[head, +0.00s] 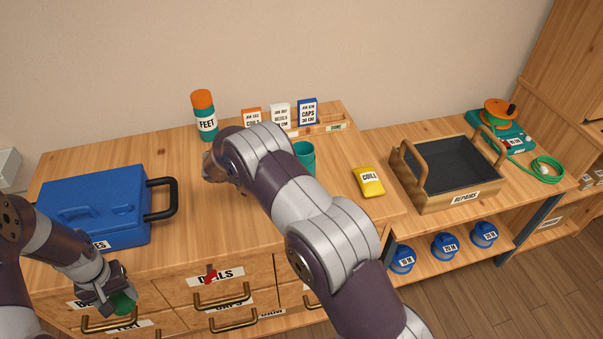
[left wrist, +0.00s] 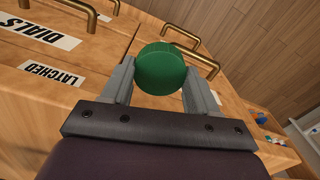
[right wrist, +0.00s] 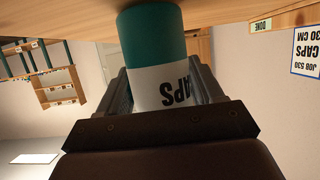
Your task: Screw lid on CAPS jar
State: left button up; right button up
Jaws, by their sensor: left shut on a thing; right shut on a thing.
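The round green lid (head: 125,303) is in my left gripper (head: 117,292), which is shut on it in front of the drawers at the lower left. The left wrist view shows the lid (left wrist: 161,68) between both fingers. The teal CAPS jar (head: 306,155) stands on the worktop with its top uncovered, partly hidden behind my right arm. In the right wrist view, which is upside down, my right gripper (right wrist: 163,88) is shut on the jar (right wrist: 152,38), around its white label. My right gripper is hidden by its own arm in the head view.
A blue case (head: 95,205) lies at the left of the worktop (head: 350,218). An orange-topped FEET jar (head: 205,118) stands at the back, near the job cards (head: 307,112). A yellow COILS pack (head: 368,181) lies right of the CAPS jar. The REPAIRS tray (head: 455,197) is farther right.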

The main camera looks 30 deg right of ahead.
jog(key=shift+f, duration=0.15)
jog(key=o, duration=1.5)
jog(key=shift+a+r, duration=0.15)
jog(key=shift+r, duration=0.05)
jog(key=b+v, duration=0.1)
jog(key=v, duration=1)
jog(key=shift+w+a+r, duration=0.1)
jog(key=shift+a+r, duration=0.1)
jog(key=shift+a, duration=0.15)
